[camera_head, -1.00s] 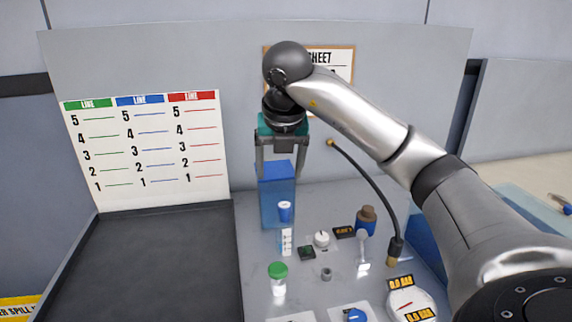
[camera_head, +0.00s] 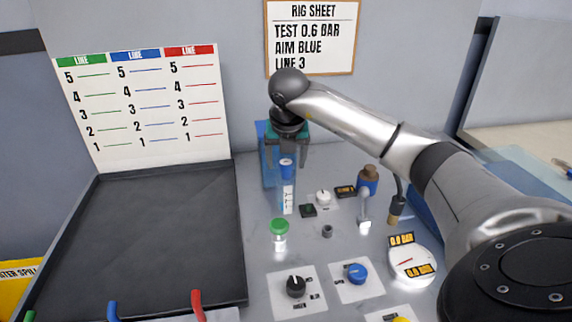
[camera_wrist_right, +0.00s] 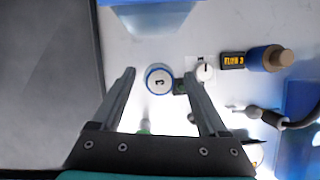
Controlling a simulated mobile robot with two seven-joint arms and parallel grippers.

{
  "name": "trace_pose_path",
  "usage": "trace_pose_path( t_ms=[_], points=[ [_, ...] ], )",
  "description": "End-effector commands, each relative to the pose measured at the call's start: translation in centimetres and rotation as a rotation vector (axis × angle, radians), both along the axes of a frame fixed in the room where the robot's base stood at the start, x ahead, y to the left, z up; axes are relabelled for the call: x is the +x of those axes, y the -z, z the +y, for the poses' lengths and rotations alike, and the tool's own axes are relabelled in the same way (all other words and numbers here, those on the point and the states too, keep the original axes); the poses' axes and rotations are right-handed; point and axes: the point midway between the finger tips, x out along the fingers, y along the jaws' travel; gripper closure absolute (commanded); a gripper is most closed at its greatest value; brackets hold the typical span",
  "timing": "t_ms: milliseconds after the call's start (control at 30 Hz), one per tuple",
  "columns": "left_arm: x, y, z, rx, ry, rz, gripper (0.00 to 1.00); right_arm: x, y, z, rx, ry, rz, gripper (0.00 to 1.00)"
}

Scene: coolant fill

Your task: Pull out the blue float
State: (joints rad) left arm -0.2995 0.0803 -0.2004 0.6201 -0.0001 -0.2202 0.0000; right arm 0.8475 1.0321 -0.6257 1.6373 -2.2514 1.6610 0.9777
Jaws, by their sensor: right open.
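A small blue-capped piece (camera_head: 286,168), which I take for the blue float, tops a white, marked upright tube (camera_head: 288,199) in front of the blue tank (camera_head: 268,168). In the right wrist view a round white top with a blue rim and a dark mark (camera_wrist_right: 159,80) shows between the fingers. My right gripper (camera_head: 287,158) points down and is open, its fingertips either side of the blue cap in the picture. In the wrist view the open gripper (camera_wrist_right: 159,76) has gaps on both sides of the round top. The left gripper is not in view.
A green-capped vial (camera_head: 279,236) stands in front, with a black knob (camera_head: 295,287) and blue knob (camera_head: 357,273) nearer. A brown-topped blue bottle (camera_head: 368,182) and a gauge (camera_head: 412,264) are right. A dark tray (camera_head: 160,235) lies left; a rig sheet (camera_head: 312,40) hangs behind.

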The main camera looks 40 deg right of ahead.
Motion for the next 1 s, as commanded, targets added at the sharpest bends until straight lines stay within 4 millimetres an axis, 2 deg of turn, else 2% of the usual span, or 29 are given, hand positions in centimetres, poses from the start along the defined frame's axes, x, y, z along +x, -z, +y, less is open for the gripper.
trace_pose_path(
  t_ms=[133, 433, 1000],
  points=[
    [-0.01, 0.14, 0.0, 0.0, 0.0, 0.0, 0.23, 0.26, 0.94, -0.2, -0.001, -0.001, 0.002, 0.23],
    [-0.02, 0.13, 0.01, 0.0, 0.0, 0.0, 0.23, 0.33, 1.06, -0.24, -0.001, -0.002, 0.0, 0.23],
    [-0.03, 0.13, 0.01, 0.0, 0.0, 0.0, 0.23, 0.32, 1.0, -0.25, 0.0, -0.001, 0.0, 0.87]
  ],
)
